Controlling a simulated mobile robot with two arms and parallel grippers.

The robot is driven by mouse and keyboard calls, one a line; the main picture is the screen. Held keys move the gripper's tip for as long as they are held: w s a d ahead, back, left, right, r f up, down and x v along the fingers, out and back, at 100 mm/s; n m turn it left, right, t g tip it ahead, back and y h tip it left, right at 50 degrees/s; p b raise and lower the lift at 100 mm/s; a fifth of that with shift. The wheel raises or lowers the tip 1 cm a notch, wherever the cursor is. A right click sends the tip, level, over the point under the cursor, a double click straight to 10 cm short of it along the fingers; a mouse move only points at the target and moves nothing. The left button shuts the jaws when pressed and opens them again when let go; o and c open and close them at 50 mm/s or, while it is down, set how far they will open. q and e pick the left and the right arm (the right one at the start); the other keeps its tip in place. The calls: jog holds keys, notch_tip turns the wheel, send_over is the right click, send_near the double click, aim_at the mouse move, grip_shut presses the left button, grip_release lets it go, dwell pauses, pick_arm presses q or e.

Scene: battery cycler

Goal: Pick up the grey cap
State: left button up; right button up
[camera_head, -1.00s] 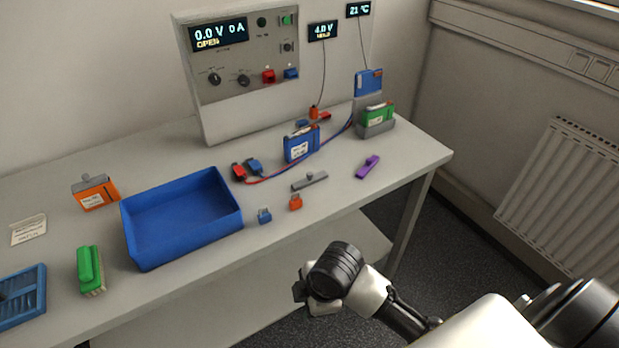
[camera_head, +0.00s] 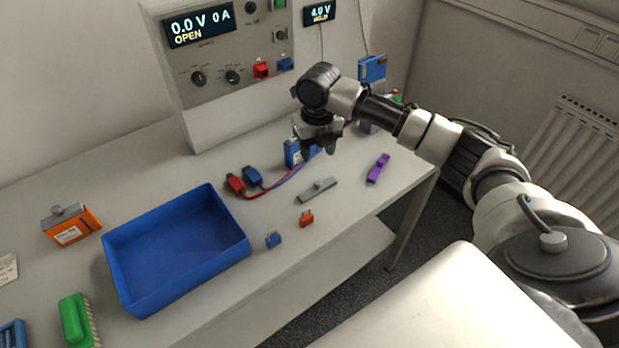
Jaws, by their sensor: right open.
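A flat grey cap (camera_head: 316,191) with a small knob on top lies loose on the table, near the front right. Another grey cap-like piece (camera_head: 66,212) sits on the orange battery (camera_head: 75,232) at the left. My right gripper (camera_head: 319,151) is open and points down above the table. In the picture it shows above and beyond the loose grey cap, in front of the blue battery (camera_head: 292,152), which it partly hides. It looks apart from the grey cap. My left gripper is not in view.
A blue tray (camera_head: 180,290) stands left of the cap. Small blue (camera_head: 273,240) and orange (camera_head: 306,219) pieces lie in front, a purple piece (camera_head: 378,168) to the right. The cycler panel (camera_head: 237,50) stands behind.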

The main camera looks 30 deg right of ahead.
aim_at(318, 182)
jog(key=f, duration=0.1)
jog(key=s+f, duration=0.1)
jog(key=f, duration=0.1)
jog(key=shift+s+f, duration=0.2)
jog(key=shift+f, duration=0.05)
jog(key=shift+w+f, duration=0.15)
jog(key=shift+f, duration=0.15)
jog(key=shift+w+a+f+p, duration=0.1)
jog(key=shift+f+p, duration=0.3)
jog(key=shift+p, duration=0.05)
jog(key=f, duration=0.1)
jog(key=f+p, duration=0.1)
jog(key=f, duration=0.1)
jog(key=shift+s+a+f, duration=0.1)
jog(key=shift+s+f, duration=0.1)
jog(key=shift+f, duration=0.55)
jog(key=c, duration=0.4)
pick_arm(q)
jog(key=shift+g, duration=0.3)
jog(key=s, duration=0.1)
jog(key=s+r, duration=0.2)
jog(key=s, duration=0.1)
pick_arm(e)
grip_shut()
